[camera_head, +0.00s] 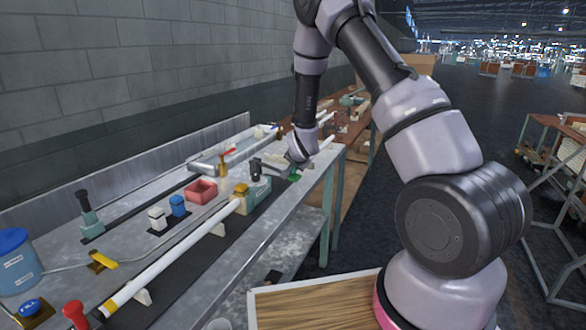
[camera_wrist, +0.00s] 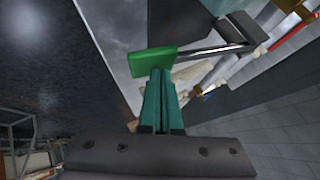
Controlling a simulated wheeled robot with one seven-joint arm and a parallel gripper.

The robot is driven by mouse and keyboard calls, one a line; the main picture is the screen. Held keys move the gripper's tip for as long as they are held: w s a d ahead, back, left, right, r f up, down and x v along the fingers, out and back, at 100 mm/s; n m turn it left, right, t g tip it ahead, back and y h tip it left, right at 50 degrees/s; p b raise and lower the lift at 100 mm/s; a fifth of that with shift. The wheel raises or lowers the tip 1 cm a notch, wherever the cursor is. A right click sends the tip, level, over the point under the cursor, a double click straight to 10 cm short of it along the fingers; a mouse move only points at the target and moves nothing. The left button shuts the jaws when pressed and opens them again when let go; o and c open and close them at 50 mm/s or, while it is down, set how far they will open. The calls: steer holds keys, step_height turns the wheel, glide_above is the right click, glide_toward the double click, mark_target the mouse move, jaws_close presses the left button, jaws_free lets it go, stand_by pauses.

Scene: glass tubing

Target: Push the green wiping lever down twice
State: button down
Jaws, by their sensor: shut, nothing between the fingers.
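The green wiping lever (camera_wrist: 150,62) is a green block on the end of a thin metal arm, which runs right to a dark bracket in the wrist view. In the head view only a small green part (camera_head: 295,178) of it shows at the bench's near edge, below my wrist. My gripper (camera_wrist: 160,76) is shut and empty, its teal fingers side by side. The fingertips line up with the lower edge of the green block. I cannot tell whether they touch it. In the head view my wrist hides the fingers and most of the lever.
A long white tube (camera_head: 170,262) lies on supports along the grey bench (camera_head: 75,250). A red tray (camera_head: 201,191), a blue block (camera_head: 178,205) and a blue tub (camera_head: 16,262) stand left of my arm. Dark floor is open right of the bench.

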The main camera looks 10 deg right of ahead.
steer(key=shift+r, duration=2.3)
step_height(320, 180, up, 5)
stand_by(1.8)
